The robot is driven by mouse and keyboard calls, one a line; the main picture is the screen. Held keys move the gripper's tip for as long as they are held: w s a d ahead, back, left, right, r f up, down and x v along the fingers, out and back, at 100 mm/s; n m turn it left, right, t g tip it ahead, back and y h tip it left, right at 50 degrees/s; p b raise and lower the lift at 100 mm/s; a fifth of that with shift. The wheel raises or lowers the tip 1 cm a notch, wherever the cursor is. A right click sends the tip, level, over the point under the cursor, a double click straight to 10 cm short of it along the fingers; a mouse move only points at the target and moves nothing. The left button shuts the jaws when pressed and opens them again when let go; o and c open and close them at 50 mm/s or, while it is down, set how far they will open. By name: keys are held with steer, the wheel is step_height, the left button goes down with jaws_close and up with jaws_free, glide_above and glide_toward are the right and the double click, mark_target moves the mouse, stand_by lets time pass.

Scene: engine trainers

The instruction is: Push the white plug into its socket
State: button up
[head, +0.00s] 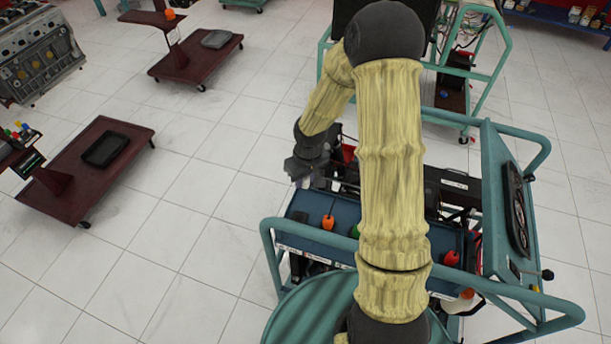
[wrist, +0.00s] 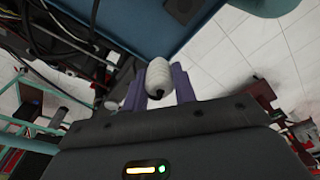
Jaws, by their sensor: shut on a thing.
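The white plug (wrist: 158,74) is a ribbed, rounded white piece with a dark end, seen in the wrist view. My gripper (wrist: 159,82) is shut on it, with one purple finger on each side. In the head view my gripper (head: 304,174) is above the back left corner of the engine trainer's blue panel (head: 343,208). The plug is too small and shaded to make out clearly there. I cannot make out its socket in either view. My arm covers the middle of the trainer.
An orange plug (head: 328,222) and a green plug (head: 355,231) stand on the panel. A teal tube frame (head: 265,245) rails the trainer. Dark engine parts and cables lie behind the panel.

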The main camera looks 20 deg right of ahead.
mark_target(306, 187)
steer(key=f+m+p, duration=0.2)
steer(key=f, duration=0.1)
steer(key=f+m+p, duration=0.1)
steer(key=p, duration=0.1)
steer(key=shift+s+d+f, duration=0.1)
steer(key=shift+s+f, duration=0.2)
steer(key=shift+f, duration=0.1)
steer(key=shift+d+f+m, duration=0.3)
steer(key=shift+d+f, duration=0.1)
steer(key=shift+f, duration=0.1)
